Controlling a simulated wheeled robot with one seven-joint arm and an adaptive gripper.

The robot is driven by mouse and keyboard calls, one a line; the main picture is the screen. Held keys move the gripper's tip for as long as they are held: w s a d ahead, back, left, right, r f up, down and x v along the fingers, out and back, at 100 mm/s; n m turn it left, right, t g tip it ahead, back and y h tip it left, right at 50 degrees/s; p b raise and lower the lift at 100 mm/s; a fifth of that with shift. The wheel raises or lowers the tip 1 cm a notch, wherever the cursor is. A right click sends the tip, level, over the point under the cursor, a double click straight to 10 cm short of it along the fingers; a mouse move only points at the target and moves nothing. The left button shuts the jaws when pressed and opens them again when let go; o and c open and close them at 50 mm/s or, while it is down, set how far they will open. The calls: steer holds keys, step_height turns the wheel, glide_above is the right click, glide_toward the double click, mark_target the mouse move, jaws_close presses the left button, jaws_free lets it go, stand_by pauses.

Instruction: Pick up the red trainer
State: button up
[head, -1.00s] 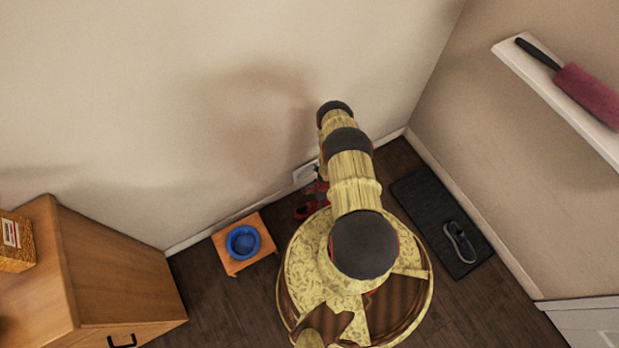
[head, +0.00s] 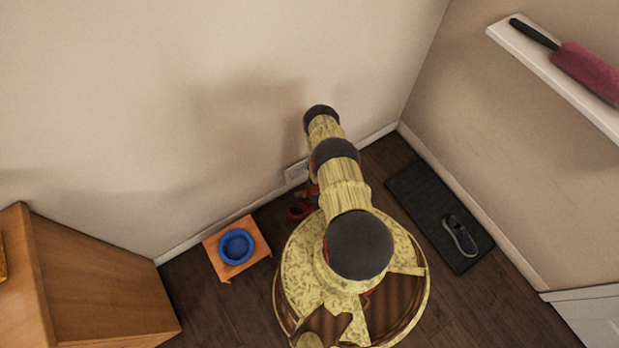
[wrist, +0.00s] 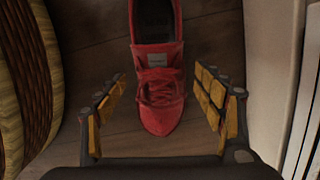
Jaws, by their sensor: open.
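The red trainer (wrist: 158,75) lies on the dark wood floor, its toe pointing toward my gripper in the wrist view. In the head view only part of the red trainer (head: 300,209) shows by the wall, beside my arm, which hides the rest. My gripper (wrist: 162,95) is open, with one finger on each side of the trainer's toe. Clear gaps show between the fingers and the shoe. Nothing is held.
A blue bowl (head: 236,246) on a small orange stand (head: 224,268) is left of the trainer. A dark mat (head: 425,196) with a grey shoe (head: 459,236) lies at the right. A wooden cabinet (head: 105,290) stands at the left. A wall (wrist: 275,60) is close on the right in the wrist view.

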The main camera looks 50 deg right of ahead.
steer(key=shift+a+f, duration=0.1)
steer(key=shift+f, duration=0.4)
steer(key=c, duration=1.5)
